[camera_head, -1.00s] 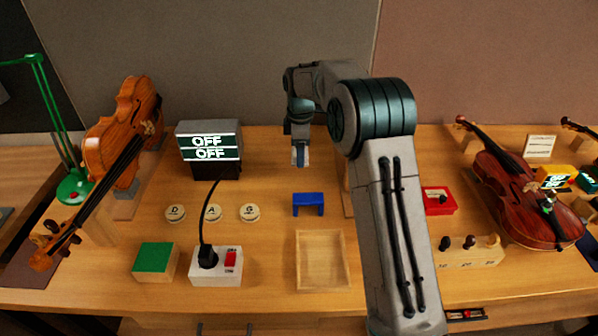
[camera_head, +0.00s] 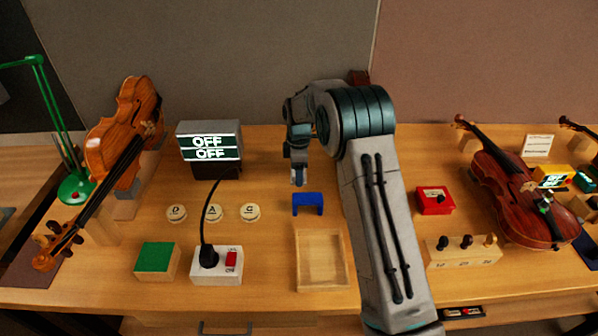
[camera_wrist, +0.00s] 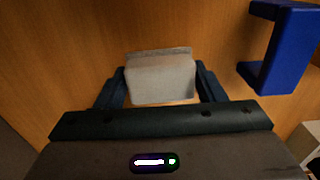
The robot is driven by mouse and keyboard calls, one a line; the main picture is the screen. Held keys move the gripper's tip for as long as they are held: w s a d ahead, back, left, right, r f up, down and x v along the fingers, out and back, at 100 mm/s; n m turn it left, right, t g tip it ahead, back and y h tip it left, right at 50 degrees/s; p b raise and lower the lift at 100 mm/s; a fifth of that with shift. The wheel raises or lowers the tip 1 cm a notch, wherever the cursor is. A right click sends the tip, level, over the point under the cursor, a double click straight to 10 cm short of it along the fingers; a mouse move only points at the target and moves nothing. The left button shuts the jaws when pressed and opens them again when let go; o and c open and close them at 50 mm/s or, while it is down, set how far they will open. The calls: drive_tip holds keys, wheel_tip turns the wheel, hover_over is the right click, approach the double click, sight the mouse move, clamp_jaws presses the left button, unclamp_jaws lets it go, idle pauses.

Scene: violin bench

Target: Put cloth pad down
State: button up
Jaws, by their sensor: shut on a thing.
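My gripper (camera_wrist: 160,80) is shut on the cloth pad (camera_wrist: 162,78), a pale grey block between the dark blue fingers in the wrist view. The wood bench top shows beyond it; I cannot tell whether the pad touches the wood. In the head view my gripper (camera_head: 298,176) points down just behind the blue bracket (camera_head: 308,203), and the pad is too small to make out clearly there. The bracket also shows at the upper right of the wrist view (camera_wrist: 284,50), apart from my gripper.
A shallow wooden tray (camera_head: 321,287) lies in front of the bracket. Round D, A and G discs, a green-topped block (camera_head: 155,257) and a switch box (camera_head: 217,266) lie to the left. The OFF display (camera_head: 209,150) stands behind. A red box (camera_head: 434,201) lies right of my arm.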

drive_tip(key=shift+f, duration=0.65)
drive_tip(key=shift+f, duration=0.1)
drive_tip(key=shift+f, duration=0.15)
drive_tip(key=o, duration=1)
drive_tip(key=shift+o, duration=0.2)
